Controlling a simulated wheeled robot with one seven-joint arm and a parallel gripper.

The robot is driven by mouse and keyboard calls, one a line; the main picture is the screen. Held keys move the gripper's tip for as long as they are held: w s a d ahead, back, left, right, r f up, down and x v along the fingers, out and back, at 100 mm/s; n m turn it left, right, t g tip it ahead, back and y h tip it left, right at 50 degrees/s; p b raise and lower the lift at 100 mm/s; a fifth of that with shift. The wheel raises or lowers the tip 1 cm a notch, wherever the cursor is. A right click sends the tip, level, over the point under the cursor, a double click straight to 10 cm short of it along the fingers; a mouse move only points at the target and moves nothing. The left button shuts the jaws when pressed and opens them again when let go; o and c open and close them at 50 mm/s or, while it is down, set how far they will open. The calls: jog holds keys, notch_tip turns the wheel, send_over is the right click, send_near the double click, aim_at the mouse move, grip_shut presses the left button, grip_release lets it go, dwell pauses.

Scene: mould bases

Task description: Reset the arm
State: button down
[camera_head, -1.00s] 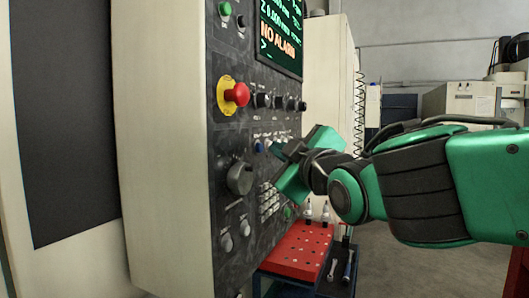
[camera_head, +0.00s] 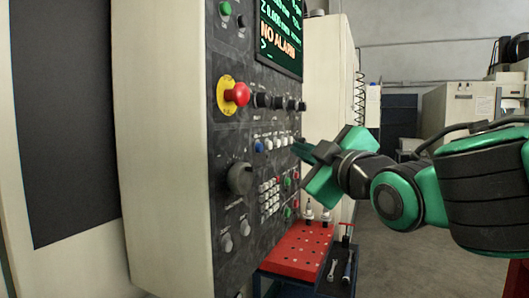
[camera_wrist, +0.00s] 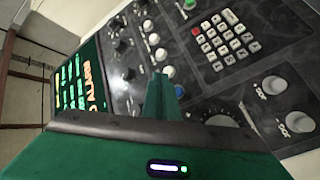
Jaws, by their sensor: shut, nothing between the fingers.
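My gripper (camera_head: 301,150) is in front of the lower right part of the dark control panel (camera_head: 228,130) in the head view. Its green fingers are shut with nothing between them. They point left toward the panel, and a small gap seems to part them from its face. In the wrist view the closed fingers (camera_wrist: 160,95) stand in front of the panel's buttons. The keypad (camera_wrist: 226,38) with white and red keys lies up and right of them there. My green and black arm reaches in from the right.
A red emergency stop knob (camera_head: 237,94) sticks out on a yellow ring. A screen (camera_head: 281,32) above reads "NO ALARM". A red tool tray (camera_head: 297,252) with upright tool holders stands below my gripper. Open floor (camera_head: 400,275) lies to the right.

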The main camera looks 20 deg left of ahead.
dwell(0.7)
jog(key=w+d+f+m+h, duration=0.35)
jog(key=w+d+f, duration=0.2)
jog(key=d, duration=0.45)
jog(key=s+d+f+m+g+h, duration=0.1)
jog(key=d+f+m+g+h, duration=0.15)
jog(key=d+f, duration=0.5)
jog(key=s+d+f+m+g+h, duration=0.1)
jog(key=d+f+m+h, duration=0.25)
jog(key=d, duration=0.75)
jog(key=d+f+m+g+h, duration=0.1)
jog(key=d+f+m+h, duration=0.2)
jog(key=d+f, duration=0.45)
jog(key=s+d+f+m+g+h, duration=0.1)
jog(key=s+d+f+m+g, duration=0.25)
jog(key=s+d, duration=0.35)
jog(key=s+d+f+m+g, duration=0.25)
jog(key=s+d+f, duration=0.25)
jog(key=s+d, duration=0.25)
jog(key=s+d+f+m+g+y, duration=0.1)
jog(key=s+f+m+g, duration=0.1)
jog(key=s, duration=0.5)
jog(key=s+d+f+m+g, duration=0.1)
jog(key=s+f+m+g, duration=0.1)
jog(key=s, duration=0.6)
jog(key=shift+d+f+m+y, duration=0.35)
jog(key=shift+f+m, duration=0.15)
jog(key=shift+m, duration=0.35)
